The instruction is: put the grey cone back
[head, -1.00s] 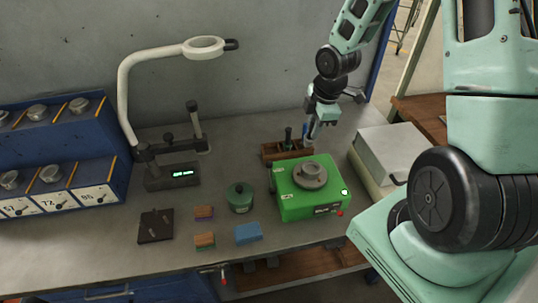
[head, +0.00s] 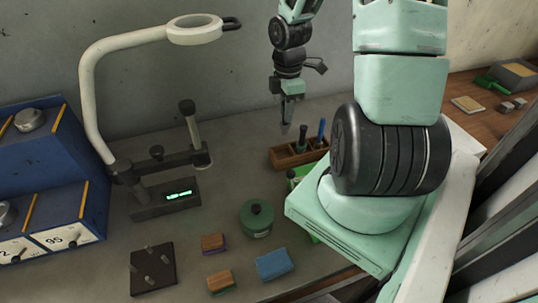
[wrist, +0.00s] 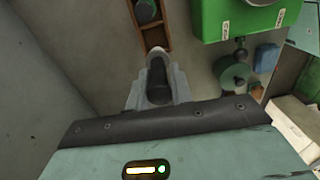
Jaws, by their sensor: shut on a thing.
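My gripper (head: 287,108) is shut on a small grey piece (head: 285,128), which looks like the grey cone. It hangs just above and left of the wooden rack (head: 290,162), apart from it as far as I can tell. In the wrist view the grey piece (wrist: 156,60) sits between the grey fingers (wrist: 157,95), which partly hide it. The rack (wrist: 165,38) lies just past it, with a dark green tool (wrist: 146,10) in one compartment. In the head view a blue-handled tool (head: 321,130) also stands in the rack.
A green box (wrist: 225,20) is beside the rack, mostly hidden by my arm in the head view. A green lidded pot (head: 256,219), a blue block (head: 274,264) and a lamp stand (head: 90,95) are on the bench. Bare bench lies left of the rack.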

